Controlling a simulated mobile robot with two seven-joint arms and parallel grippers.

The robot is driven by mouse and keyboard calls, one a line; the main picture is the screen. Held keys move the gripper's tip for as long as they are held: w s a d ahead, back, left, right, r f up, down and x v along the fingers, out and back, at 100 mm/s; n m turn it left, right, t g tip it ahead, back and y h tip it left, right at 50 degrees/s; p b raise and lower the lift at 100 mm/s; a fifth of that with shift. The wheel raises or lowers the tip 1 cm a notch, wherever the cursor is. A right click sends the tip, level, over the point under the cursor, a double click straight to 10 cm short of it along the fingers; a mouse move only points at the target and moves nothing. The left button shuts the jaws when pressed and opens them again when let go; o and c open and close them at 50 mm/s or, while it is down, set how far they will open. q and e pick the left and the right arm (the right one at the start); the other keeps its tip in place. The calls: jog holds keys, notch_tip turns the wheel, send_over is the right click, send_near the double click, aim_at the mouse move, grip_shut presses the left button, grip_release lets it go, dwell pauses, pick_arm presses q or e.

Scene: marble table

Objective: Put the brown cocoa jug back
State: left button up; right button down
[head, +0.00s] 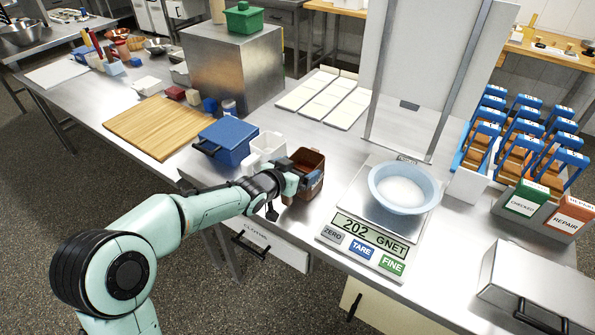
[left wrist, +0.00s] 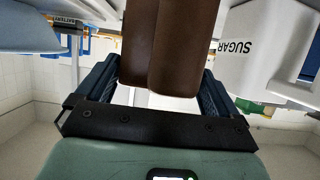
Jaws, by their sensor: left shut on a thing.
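The brown cocoa jug (head: 309,162) is near the table's front edge, between a white jug and the scale. My left gripper (head: 296,184) is shut on it from the front. In the left wrist view the brown jug (left wrist: 168,45) stands between the two fingers of the left gripper (left wrist: 155,88). I cannot tell whether its base touches the table. The white jug marked SUGAR (left wrist: 258,45) is close beside it; it also shows in the head view (head: 265,147). My right gripper is not in view.
A blue container (head: 226,140) stands left of the white jug. A scale (head: 355,237) reading 202 bears a pale blue bowl (head: 376,188) of white powder, right of the brown jug. Pale tiles (head: 322,97) lie behind. A cutting board (head: 158,127) is further left.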

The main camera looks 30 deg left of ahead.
pick_arm(q)
jog(key=o, duration=0.7)
jog(key=shift+f, duration=0.15)
jog(key=shift+f+b, duration=0.1)
jog(key=shift+b, duration=0.25)
jog(key=p+v, duration=0.4)
jog(key=v, duration=0.9)
jog(key=shift+s, duration=0.3)
jog(key=shift+f, duration=0.1)
